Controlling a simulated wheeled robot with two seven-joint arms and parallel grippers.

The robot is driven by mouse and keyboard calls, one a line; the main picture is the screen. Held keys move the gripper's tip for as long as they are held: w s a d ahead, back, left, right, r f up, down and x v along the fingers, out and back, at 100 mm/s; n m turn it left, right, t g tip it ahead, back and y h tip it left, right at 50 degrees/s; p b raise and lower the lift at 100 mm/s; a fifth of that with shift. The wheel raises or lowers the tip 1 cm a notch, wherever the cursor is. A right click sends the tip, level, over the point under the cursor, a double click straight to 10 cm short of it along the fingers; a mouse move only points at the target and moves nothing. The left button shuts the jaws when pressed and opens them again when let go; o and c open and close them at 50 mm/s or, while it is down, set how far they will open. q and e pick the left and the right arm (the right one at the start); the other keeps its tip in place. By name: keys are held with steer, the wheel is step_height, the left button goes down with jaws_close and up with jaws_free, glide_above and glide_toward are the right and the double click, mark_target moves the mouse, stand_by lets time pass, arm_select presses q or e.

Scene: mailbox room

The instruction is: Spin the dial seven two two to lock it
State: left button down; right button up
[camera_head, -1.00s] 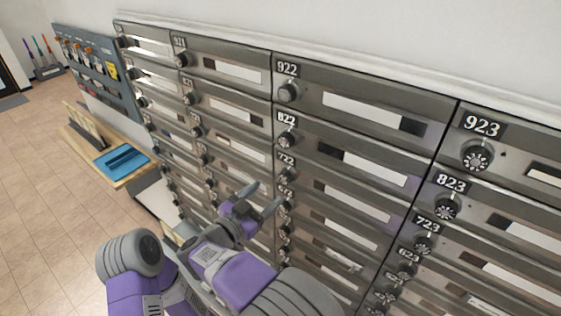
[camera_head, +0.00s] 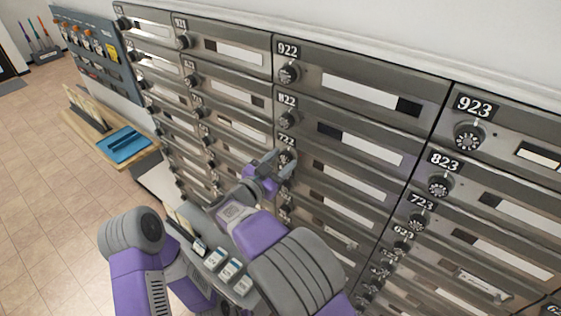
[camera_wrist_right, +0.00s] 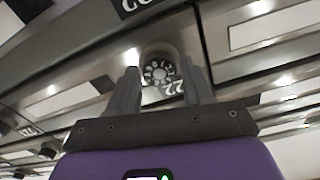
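The dial of box 722 (camera_head: 287,157) is a small dark round knob on the grey metal mailbox wall, just under its 722 label (camera_head: 286,141). My right gripper (camera_head: 283,163) is at this dial, with its two grey fingers pointing at the box front. In the right wrist view the numbered dial face (camera_wrist_right: 160,72) lies between the two spread fingers (camera_wrist_right: 161,80). The fingers stand open on either side of it; I cannot tell whether they touch it. A label ending in 22 shows partly below the dial there. My left gripper is not in view.
Dials 822 (camera_head: 288,119) and 922 (camera_head: 289,73) sit above in the same column, close to the right gripper. The 723 dial (camera_head: 417,222) is in the column to the right. A wooden shelf (camera_head: 92,143) with a blue tray (camera_head: 124,145) is at left.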

steer(key=c, duration=0.7)
steer(key=shift+f+m+b, duration=0.1)
steer(key=shift+m+b, duration=0.5)
steer(key=shift+b, duration=0.1)
steer(key=m+b, duration=0.4)
steer(key=b, duration=0.1)
steer(key=m+b, duration=0.4)
steer(key=b, duration=0.1)
steer(key=shift+d+f+m, duration=0.1)
steer(key=shift+f+m, duration=0.1)
steer(key=shift+m, duration=0.1)
steer(key=m+b, duration=1.2)
steer(key=shift+f+m, duration=0.1)
steer(key=shift+m, duration=0.2)
steer(key=m+b, duration=0.3)
steer(key=m, duration=0.1)
steer(key=shift+m+b, duration=0.3)
steer(key=shift+b, duration=0.05)
steer(key=m+b, duration=0.2)
steer(key=m, duration=0.2)
steer(key=shift+m+b, duration=0.95)
steer(key=shift+m, duration=1.05)
